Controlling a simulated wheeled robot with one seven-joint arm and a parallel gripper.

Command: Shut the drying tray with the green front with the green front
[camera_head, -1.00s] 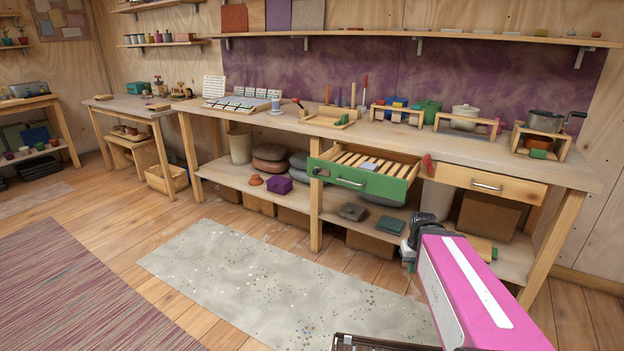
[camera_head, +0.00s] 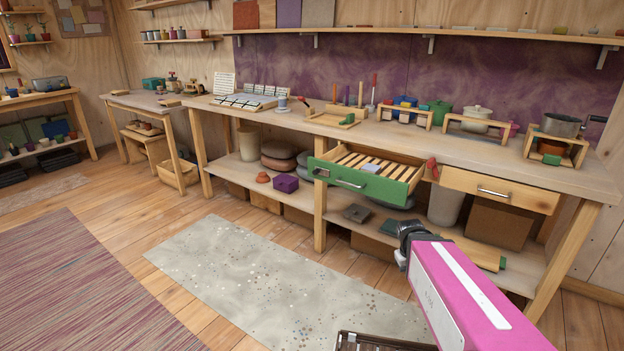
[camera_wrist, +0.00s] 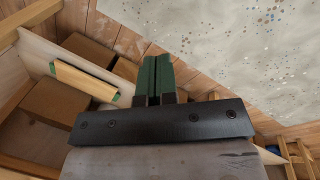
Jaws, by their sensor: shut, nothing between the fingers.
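The drying tray is a slatted wooden drawer with a green front (camera_head: 366,184) and a metal handle. It stands pulled out from under the long workbench, left of a closed plain wooden drawer. A small pale block (camera_head: 371,168) lies on its slats. In the wrist view my gripper (camera_wrist: 157,62) shows two green fingers side by side, shut and empty, pointing over the floor beside the lower shelf. In the head view my arm is at lower right, in front of and below the tray, apart from it; the fingers are hidden there.
The workbench (camera_head: 460,150) carries pots, racks and tools. Its lower shelf (camera_head: 240,173) holds sacks, a purple box and a tall bin. A bench leg (camera_head: 319,220) stands below the tray's left end. The speckled grey mat (camera_head: 270,285) in front is clear.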

